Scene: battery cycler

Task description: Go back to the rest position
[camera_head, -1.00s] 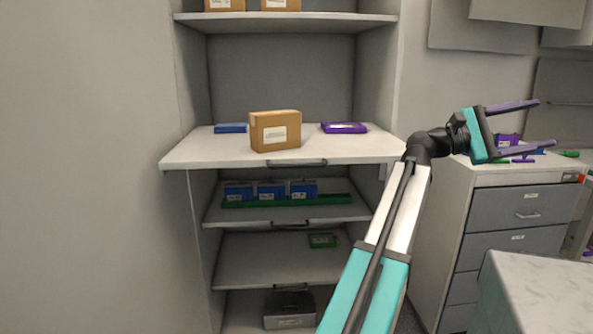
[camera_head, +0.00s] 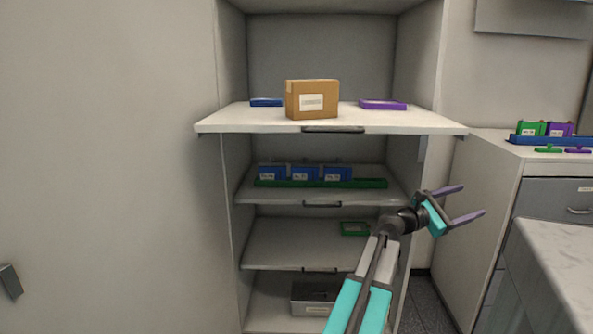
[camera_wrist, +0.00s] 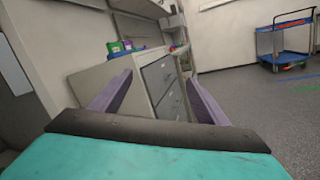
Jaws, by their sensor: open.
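My gripper (camera_head: 470,203) is open and empty, with its two purple fingers apart and pointing right in the head view. It hangs in front of the gap between the shelf unit and the grey drawer cabinet, below the height of the cabinet top. In the wrist view my gripper (camera_wrist: 155,95) shows a finger on each side, with nothing between them but the distant drawer cabinet (camera_wrist: 158,75).
A shelf unit holds a cardboard box (camera_head: 312,100) on its pulled-out top board (camera_head: 230,119). Blue boxes (camera_head: 305,173) stand on the shelf below. A marble-like worktop (camera_head: 565,265) is at lower right. A blue cart (camera_wrist: 283,42) stands beyond open floor (camera_wrist: 250,100).

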